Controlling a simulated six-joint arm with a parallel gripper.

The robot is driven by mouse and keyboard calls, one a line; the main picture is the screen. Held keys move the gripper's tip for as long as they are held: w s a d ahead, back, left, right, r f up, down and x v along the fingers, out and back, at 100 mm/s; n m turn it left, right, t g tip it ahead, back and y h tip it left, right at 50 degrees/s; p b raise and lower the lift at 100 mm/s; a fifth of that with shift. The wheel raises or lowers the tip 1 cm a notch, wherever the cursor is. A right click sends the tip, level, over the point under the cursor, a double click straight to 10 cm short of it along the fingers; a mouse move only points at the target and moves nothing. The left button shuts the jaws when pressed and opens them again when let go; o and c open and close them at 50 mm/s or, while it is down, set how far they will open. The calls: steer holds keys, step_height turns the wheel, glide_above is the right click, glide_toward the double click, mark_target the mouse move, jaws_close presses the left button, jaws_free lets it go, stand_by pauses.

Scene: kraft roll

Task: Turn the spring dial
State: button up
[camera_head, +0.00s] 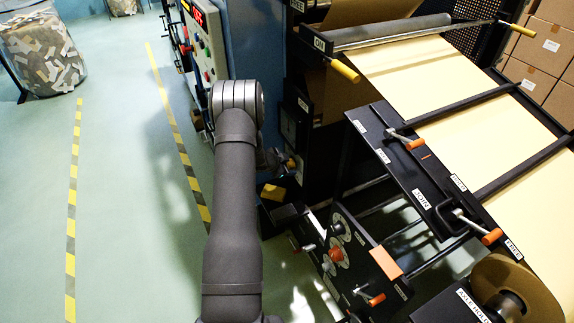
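I cannot tell for certain which part is the spring dial. A black panel low in the middle carries a round dial-like part (337,254) with a red centre and small knobs around it. Another pale, round-marked plate (288,124) sits on the dark upright frame, right of my arm. My arm rises from the bottom of the view and bends at its grey joint. Dark parts beside it, probably my wrist and gripper (272,160), are mostly hidden by the arm and the machine frame. Its fingers cannot be made out, nor whether it touches anything.
A kraft paper web (435,75) runs down the machine at right, crossed by black bars with orange-handled clamps (415,144). An orange-handled crank (376,299) sticks out low. A control panel (205,40) stands behind my arm. The floor at left is clear up to a scrap bin (42,50).

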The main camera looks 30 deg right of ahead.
steer(key=v, duration=1.7)
steer(key=x, duration=1.7)
steer(key=shift+s+m+t, duration=0.1)
steer(key=shift+m+t, duration=0.2)
steer(key=shift+t, duration=0.1)
stand_by(2.0)
